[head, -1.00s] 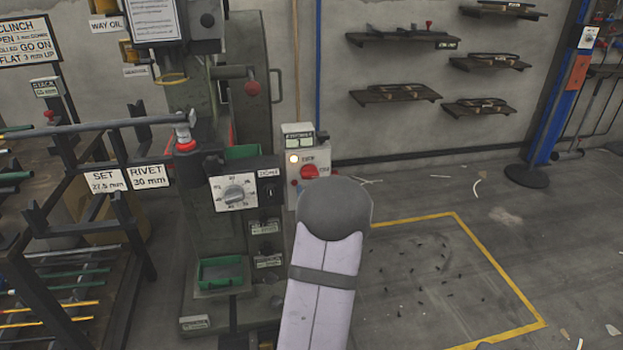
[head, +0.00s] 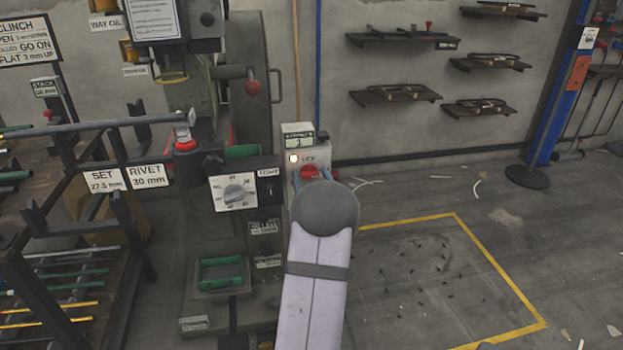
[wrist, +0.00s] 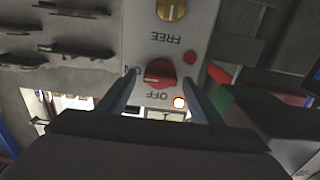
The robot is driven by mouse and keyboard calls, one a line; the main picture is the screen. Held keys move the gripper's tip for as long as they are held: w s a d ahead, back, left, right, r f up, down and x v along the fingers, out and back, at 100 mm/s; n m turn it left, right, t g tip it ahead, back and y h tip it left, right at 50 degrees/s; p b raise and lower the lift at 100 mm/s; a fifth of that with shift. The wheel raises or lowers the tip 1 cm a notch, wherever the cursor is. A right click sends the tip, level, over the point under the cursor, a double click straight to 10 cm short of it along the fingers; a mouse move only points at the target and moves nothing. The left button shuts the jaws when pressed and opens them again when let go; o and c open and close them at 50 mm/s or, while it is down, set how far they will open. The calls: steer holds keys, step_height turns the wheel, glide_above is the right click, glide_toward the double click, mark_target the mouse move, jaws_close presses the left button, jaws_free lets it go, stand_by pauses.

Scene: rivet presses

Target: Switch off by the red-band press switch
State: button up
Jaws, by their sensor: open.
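A pale switch box (head: 300,150) stands at the right of the press, with a lit lamp (head: 293,158) and a red knob (head: 310,171). In the wrist view the labels are upside down; the red knob (wrist: 160,73) has ON to its left and OFF below, and the lit lamp (wrist: 180,102) is near OFF. Its exact pointing direction is unclear. My gripper (wrist: 158,80) is open, with one blue finger on each side of the knob in the picture; I cannot tell whether they touch it. In the head view my arm hides most of the gripper.
The press carries a dial (head: 235,192) and a green tray (head: 221,272). A rod rack (head: 60,240) stands left.

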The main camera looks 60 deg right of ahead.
steer(key=c, duration=1.1)
steer(key=shift+o, duration=0.2)
steer(key=shift+f+n+b, duration=0.1)
steer(key=shift+n+b, duration=0.3)
steer(key=shift+w+a+f+n+b, duration=0.1)
steer(key=shift+n+b, duration=3.9)
steer(key=shift+n, duration=0.3)
steer(key=shift+w+a+f+n+b, duration=0.1)
steer(key=shift+n+b, duration=3.9)
steer(key=shift+n, duration=0.3)
steer(key=o, duration=1.1)
steer(key=shift+r, duration=0.1)
steer(key=shift+c, duration=0.2)
